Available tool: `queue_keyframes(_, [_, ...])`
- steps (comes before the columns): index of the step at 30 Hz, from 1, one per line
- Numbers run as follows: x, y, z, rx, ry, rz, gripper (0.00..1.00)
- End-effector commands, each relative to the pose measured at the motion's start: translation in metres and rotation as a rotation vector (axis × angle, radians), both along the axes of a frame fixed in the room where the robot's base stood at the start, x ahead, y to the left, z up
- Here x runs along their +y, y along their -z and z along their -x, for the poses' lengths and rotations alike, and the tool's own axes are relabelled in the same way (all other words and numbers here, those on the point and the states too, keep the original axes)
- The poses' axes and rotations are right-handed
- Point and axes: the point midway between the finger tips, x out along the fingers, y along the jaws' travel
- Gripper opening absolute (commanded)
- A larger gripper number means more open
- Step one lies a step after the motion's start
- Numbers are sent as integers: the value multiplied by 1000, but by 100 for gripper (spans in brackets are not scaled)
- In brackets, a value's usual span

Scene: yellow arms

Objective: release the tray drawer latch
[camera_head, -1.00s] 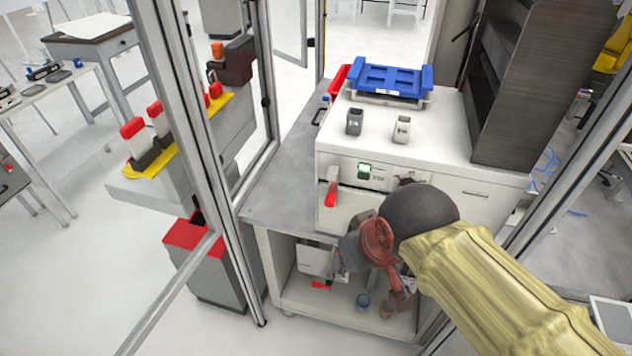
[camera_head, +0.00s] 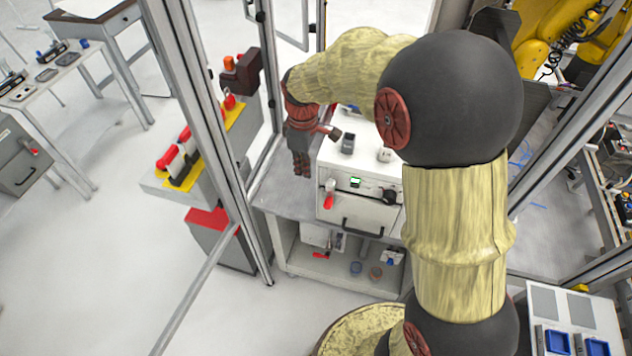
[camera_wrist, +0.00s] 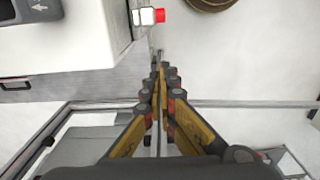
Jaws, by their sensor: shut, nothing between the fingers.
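The tray drawer latch, a small lever with a red end (camera_head: 329,200), is on the left of the white machine's (camera_head: 342,206) front face. It also shows in the wrist view as a white block with a red end (camera_wrist: 150,16), ahead of the fingers and slightly left. The drawer front with a black handle (camera_head: 362,227) is below and right of it. My gripper (camera_head: 302,172) points down beside the machine's left side, over the grey bench top, apart from the latch. Its fingers meet in the wrist view (camera_wrist: 160,72), with nothing between them.
A small green screen (camera_head: 355,182) is right of the latch. A grey cup (camera_head: 348,144) and a pale cup (camera_head: 384,155) stand on the machine. A frame post (camera_head: 208,140) rises left of the bench. Bare grey bench top (camera_head: 285,190) lies left of the machine.

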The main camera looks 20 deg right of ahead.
Motion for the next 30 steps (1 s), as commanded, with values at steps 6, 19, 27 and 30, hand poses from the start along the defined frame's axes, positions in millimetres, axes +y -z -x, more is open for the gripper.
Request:
queue_keyframes(6, [1,3,-4,10,-23,0,0])
queue_keyframes(19, [1,19,-3,14,-21,1,0])
queue_keyframes(27, [2,70,-3,15,-21,0,0])
queue_keyframes(30, [2,89,-4,15,-21,0,0])
